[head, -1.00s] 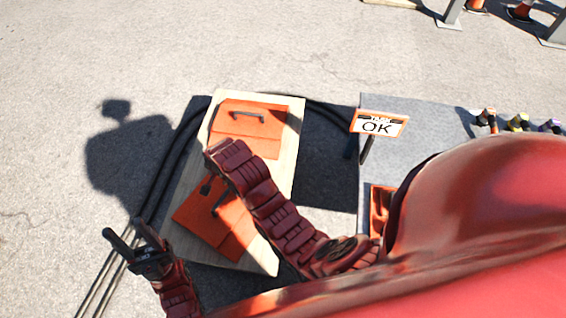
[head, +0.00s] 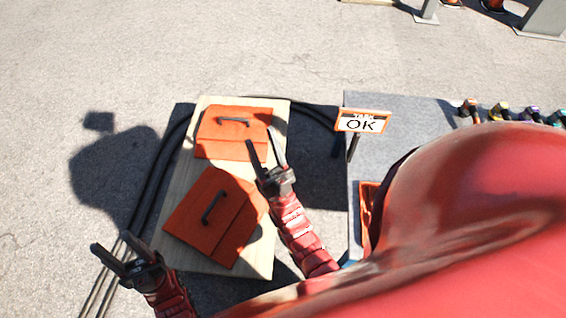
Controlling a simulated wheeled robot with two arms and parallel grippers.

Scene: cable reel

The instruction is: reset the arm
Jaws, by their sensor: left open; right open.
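My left gripper (head: 122,254) is at the lower left of the head view, open and empty, over the ground beside the wooden board. My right gripper (head: 267,158) is open and empty, its fingers pointing up the picture near the right edge of the board. My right arm (head: 303,240) reaches up from the lower middle, past the lower orange case.
Two orange cases with dark handles, an upper one (head: 220,143) and a lower one (head: 196,224), lie on the pale wooden board (head: 185,180). Black cables (head: 150,190) run along its left side. Several coloured tools (head: 500,112) stand on the grey table (head: 405,113). Open pavement lies beyond.

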